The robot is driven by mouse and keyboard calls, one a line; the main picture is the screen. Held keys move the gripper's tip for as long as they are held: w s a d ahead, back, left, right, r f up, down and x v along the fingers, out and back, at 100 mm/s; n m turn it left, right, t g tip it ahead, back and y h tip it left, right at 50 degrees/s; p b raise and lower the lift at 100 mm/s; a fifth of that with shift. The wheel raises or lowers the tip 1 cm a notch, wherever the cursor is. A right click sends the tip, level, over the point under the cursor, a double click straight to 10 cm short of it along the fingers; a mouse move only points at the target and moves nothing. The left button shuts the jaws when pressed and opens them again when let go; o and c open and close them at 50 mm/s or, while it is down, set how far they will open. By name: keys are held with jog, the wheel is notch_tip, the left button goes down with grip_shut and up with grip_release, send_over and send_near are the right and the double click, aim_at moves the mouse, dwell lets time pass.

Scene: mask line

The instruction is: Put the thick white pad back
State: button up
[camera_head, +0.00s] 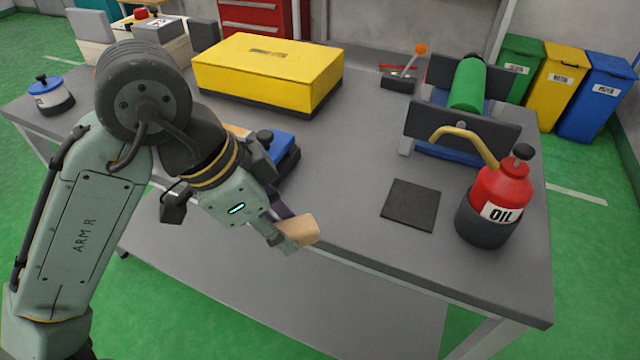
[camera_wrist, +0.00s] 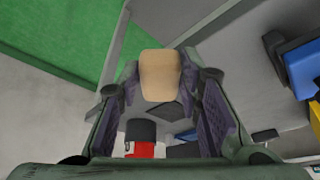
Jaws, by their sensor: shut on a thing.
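My gripper (camera_head: 284,232) is shut on a cream-tan block (camera_head: 303,229), held near the table's front edge. The block also shows between the fingers (camera_wrist: 160,92) in the wrist view, as a rounded, plain cream-tan piece (camera_wrist: 160,72). It is the only pad-like thing of a pale colour that I see clearly, and it looks more tan than white. A flat black square mat (camera_head: 410,205) lies bare on the table to the right of my gripper. A blue item (camera_head: 283,152) behind my gripper is partly hidden by it.
A red and black oil can (camera_head: 499,195) stands right of the mat. A green roller (camera_head: 468,84) in a dark stand is behind it. A yellow box (camera_head: 268,75) sits at the back of the grey table (camera_head: 360,150). The table middle is clear.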

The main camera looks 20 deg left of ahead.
jog(key=w, duration=0.4)
jog(key=w+p, duration=0.1)
jog(key=w, duration=0.3)
jog(key=w+f, duration=0.1)
jog(key=w, duration=0.3)
jog(key=shift+a+p, duration=0.1)
jog(key=shift+p, duration=0.3)
jog(key=shift+f, duration=1.8)
jog(key=shift+f, duration=0.2)
jog(key=o, duration=1)
jog(key=shift+o, duration=0.2)
jog(key=shift+r, duration=0.15)
